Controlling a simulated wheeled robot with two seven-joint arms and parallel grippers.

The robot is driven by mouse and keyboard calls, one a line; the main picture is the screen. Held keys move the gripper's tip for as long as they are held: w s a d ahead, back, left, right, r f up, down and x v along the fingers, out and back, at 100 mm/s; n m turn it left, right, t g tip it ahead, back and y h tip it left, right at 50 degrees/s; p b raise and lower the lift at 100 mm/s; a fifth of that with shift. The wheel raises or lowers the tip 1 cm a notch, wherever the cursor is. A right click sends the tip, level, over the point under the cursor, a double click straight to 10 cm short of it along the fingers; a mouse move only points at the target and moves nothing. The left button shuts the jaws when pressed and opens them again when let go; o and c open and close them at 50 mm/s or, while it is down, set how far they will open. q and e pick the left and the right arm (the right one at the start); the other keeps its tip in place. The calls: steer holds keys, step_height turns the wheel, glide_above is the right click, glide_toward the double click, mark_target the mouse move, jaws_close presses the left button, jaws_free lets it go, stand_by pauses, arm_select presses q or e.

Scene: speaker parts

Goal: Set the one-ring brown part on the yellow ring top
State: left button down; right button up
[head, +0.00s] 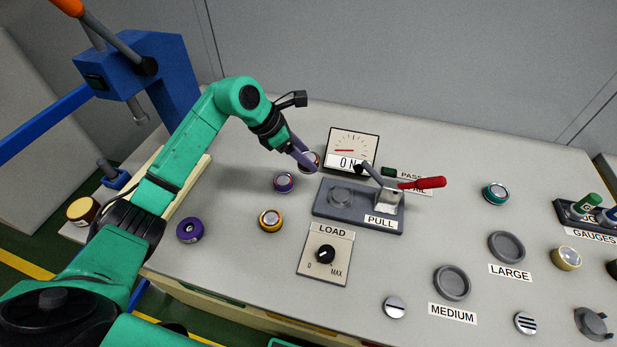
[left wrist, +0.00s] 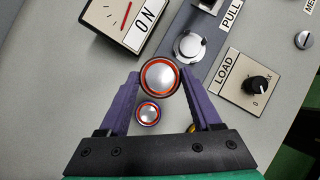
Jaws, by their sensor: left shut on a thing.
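My left gripper (head: 304,160) is shut on a round part (head: 312,156) near the gauge. In the left wrist view this part (left wrist: 160,76) has a dark brownish rim, one orange-red ring and a silver dome, and sits between the two purple fingers (left wrist: 160,82). I cannot tell whether it touches the table. The yellow-ringed part (head: 270,219) stands on the table, nearer me and to the left of the gripper. Only a yellow sliver of it (left wrist: 191,128) shows in the left wrist view, behind a finger. My right gripper is not in view.
A purple-rimmed part (head: 284,182) stands between the gripper and the yellow one. A purple part (head: 190,229) lies to the left. The gauge (head: 353,148), the PULL fixture (head: 330,210) with red lever, and the LOAD dial panel (head: 325,270) stand to the right. A blue press (head: 150,75) is at the left.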

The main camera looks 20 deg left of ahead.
arm_select(q)
step_height(320, 180, down, 10)
steer(key=shift+r+p, duration=0.1)
steer(key=shift+p, duration=0.3)
steer(key=shift+c, duration=1.8)
jaws_free()
steer(key=shift+r, duration=0.1)
